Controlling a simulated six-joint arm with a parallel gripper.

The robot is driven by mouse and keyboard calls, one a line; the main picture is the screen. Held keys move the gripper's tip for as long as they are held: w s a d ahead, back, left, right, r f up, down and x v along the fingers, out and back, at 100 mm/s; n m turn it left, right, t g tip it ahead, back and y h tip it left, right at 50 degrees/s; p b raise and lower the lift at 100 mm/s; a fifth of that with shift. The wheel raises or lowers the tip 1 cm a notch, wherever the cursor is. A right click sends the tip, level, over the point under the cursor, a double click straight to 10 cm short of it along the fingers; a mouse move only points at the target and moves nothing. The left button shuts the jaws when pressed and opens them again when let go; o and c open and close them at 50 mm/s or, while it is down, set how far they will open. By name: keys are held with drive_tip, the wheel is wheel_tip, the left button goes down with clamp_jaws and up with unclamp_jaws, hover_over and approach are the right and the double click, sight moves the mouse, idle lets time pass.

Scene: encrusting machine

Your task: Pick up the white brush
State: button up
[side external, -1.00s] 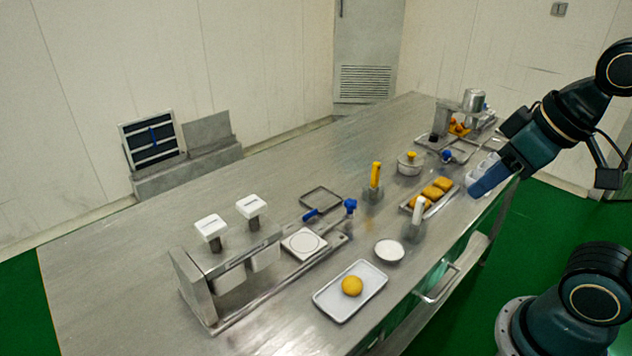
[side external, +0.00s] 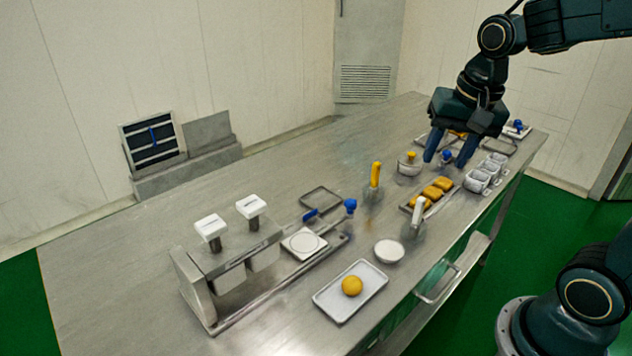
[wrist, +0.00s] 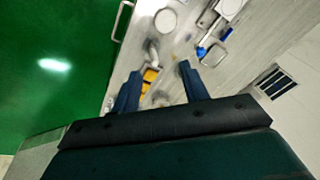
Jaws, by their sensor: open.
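The white brush (side external: 418,212) appears to be the upright white-handled tool in a grey holder near the table's front edge, between the white bowl and the tray of yellow pieces. In the wrist view a pale shape (wrist: 152,48), probably the same tool, lies beyond the fingertips, small and blurred. My gripper (side external: 447,160) is open and empty, fingers pointing down. In the side view it appears behind and to the right of the white-handled tool, above the far part of the table. Both fingers show apart in the wrist view (wrist: 159,70).
A yellow-handled tool (side external: 376,175) stands left of the white one. A tray (side external: 406,208) of yellow pieces and several white cups (side external: 478,184) are to the right. A white bowl (side external: 389,251) and a white tray (side external: 327,306) with a yellow ball are nearer.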

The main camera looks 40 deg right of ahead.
sight(420, 205)
drive_tip(key=w+d+f+m+g, duration=0.3)
drive_tip(key=w+d+f+m, duration=0.4)
drive_tip(key=m, duration=0.1)
drive_tip(key=shift+s+d+f, duration=0.1)
drive_tip(key=shift+s+f, duration=0.05)
drive_tip(key=shift+f, duration=2)
drive_tip(key=shift+s+f, duration=0.1)
drive_tip(key=shift+f, duration=2.05)
drive_tip(key=shift+s+d+f, duration=0.1)
drive_tip(key=shift+f, duration=1.2)
drive_tip(key=shift+s+f, duration=0.1)
drive_tip(key=shift+f, duration=1.2)
drive_tip(key=shift+c, duration=0.5)
clamp_jaws()
